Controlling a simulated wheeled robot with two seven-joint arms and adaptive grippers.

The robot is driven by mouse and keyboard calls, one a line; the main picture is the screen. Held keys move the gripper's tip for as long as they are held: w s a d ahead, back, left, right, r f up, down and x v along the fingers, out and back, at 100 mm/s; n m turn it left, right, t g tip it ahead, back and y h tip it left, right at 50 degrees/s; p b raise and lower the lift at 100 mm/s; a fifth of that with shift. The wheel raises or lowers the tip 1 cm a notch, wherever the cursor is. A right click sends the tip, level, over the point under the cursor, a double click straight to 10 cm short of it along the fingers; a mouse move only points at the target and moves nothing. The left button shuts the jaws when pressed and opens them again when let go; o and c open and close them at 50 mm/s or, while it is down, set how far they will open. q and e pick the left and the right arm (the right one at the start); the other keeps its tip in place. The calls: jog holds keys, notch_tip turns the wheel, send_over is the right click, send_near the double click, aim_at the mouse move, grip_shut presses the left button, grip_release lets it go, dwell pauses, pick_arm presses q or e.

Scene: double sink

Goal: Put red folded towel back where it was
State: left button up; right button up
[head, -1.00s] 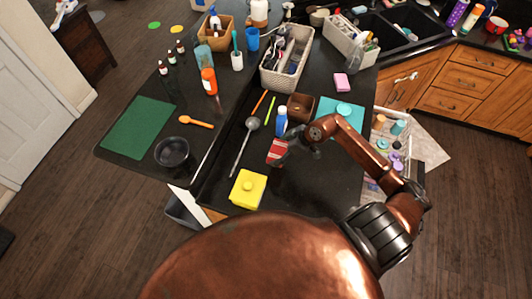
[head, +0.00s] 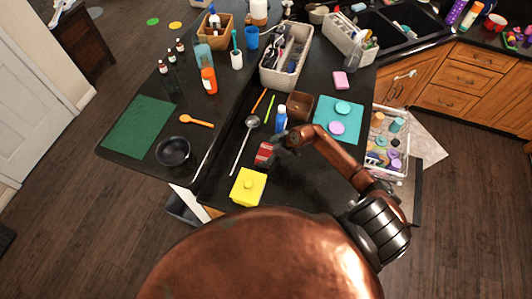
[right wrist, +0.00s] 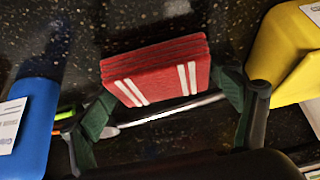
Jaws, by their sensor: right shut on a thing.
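The red folded towel (head: 263,153) with white stripes is at the dark counter, between the yellow lidded box and the blue bottle in the head view. My right gripper (head: 277,146) is shut on it from the right. In the right wrist view, the towel (right wrist: 155,72) sits between the two green-padded fingers (right wrist: 165,103), its layers showing. I cannot tell whether it touches the counter. My left gripper is not in view.
The yellow box (head: 248,187) stands in front of the towel and the blue bottle (head: 281,118) behind it. A ladle (head: 239,148) lies to the left. A teal mat (head: 350,121) with round lids and a white basket (head: 386,143) are to the right.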

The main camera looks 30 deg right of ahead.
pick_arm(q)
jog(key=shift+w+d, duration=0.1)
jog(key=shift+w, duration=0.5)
pick_arm(e)
jog(key=o, duration=1)
jog(key=shift+f, duration=0.1)
pick_arm(q)
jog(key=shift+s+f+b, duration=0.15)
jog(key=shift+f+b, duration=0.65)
jog(key=shift+b, duration=0.05)
pick_arm(e)
jog(key=v, duration=1.2)
jog(key=shift+a, duration=0.1)
